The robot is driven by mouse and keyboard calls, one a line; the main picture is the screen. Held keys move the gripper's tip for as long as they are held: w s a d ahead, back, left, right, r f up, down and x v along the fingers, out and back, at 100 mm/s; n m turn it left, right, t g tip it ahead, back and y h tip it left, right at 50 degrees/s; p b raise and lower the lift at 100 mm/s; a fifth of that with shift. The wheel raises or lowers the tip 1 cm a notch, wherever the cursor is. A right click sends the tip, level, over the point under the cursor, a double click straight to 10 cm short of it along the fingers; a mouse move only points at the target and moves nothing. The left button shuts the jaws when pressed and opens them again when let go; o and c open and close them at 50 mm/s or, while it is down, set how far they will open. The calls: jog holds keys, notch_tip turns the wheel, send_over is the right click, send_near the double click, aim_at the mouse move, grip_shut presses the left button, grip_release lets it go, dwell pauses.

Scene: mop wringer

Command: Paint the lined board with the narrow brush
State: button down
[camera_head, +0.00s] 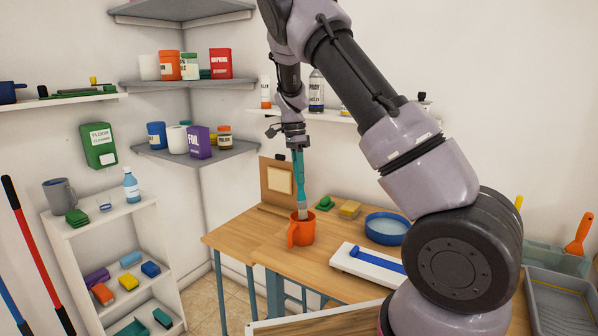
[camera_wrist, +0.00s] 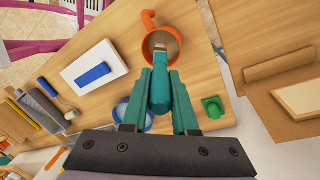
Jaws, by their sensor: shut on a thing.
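My gripper (camera_head: 300,180) is shut on the teal narrow brush (camera_wrist: 160,92), which points down with its pale end at the mouth of an orange mug (camera_head: 301,232). In the wrist view the brush end (camera_wrist: 161,56) overlaps the opening of the mug (camera_wrist: 149,25); how deep it reaches is unclear. A white board (camera_head: 345,262) with a blue band lies flat on the wooden table to the right of the mug. It also shows in the wrist view (camera_wrist: 75,75), apart from the gripper. I cannot tell whether this is the lined board.
A brown stand with a cream panel (camera_head: 279,180) stands behind the mug. A green item (camera_head: 325,203), a yellow sponge (camera_head: 349,209) and a blue bowl (camera_head: 386,229) sit on the table. A grey tray (camera_head: 562,300) is at the right. Bare wood (camera_head: 330,244) shows between mug and board.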

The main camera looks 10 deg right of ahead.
jog(key=shift+f, duration=1.5)
jog(key=shift+f, duration=0.2)
dwell(0.6)
jog(key=shift+r, duration=3.85)
jog(key=c, duration=1.4)
grip_release()
grip_shut()
